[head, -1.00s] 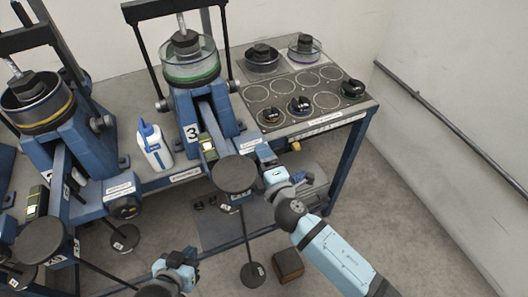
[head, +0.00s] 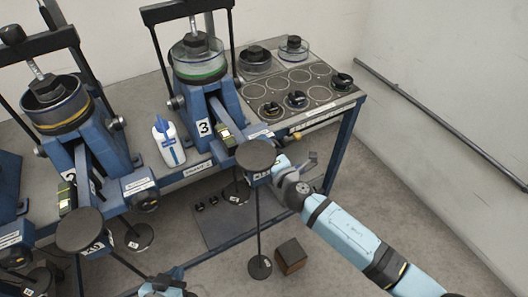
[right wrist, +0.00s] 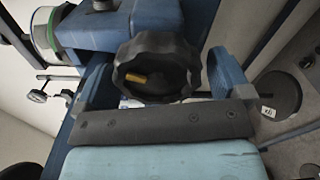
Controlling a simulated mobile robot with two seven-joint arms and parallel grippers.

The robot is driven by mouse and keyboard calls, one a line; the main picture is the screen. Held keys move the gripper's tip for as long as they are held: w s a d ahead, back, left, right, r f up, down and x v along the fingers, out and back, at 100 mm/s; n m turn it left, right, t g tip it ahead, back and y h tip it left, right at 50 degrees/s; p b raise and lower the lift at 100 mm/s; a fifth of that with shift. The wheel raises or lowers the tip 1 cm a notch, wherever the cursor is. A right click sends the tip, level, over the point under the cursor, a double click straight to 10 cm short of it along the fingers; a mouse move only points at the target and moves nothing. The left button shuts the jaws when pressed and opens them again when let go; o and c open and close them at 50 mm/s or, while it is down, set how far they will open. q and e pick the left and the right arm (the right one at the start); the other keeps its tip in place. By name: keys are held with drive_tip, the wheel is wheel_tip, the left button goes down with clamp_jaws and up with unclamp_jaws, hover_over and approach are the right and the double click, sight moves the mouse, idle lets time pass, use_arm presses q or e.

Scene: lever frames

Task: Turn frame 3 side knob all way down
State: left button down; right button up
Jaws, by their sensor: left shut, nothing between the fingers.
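Frame 3 (head: 222,115) is a blue lever frame marked with a 3, carrying a clear round dish at its top. Its side knob is hidden behind my right gripper (head: 280,168) in the head view. In the right wrist view a black scalloped knob (right wrist: 155,68) with a yellow mark sits between the two blue fingers of my right gripper (right wrist: 160,82). The fingers stand on either side of it, with a gap visible at the right finger. Firm contact is not seen. My left gripper (head: 166,284) is shut and empty at the bottom edge, partly cut off.
Another lever frame (head: 92,140) stands to the left. A white-and-blue bottle (head: 168,142) stands between them on the bench. A plate with round marks (head: 290,92) lies at the right. Hanging weights and a brown box (head: 291,256) are below. The floor at right is clear.

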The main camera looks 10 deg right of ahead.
drive_tip(key=shift+w+d, duration=0.1)
drive_tip(key=shift+d, duration=0.2)
drive_tip(key=v, duration=0.6)
drive_tip(key=shift+r, duration=0.1)
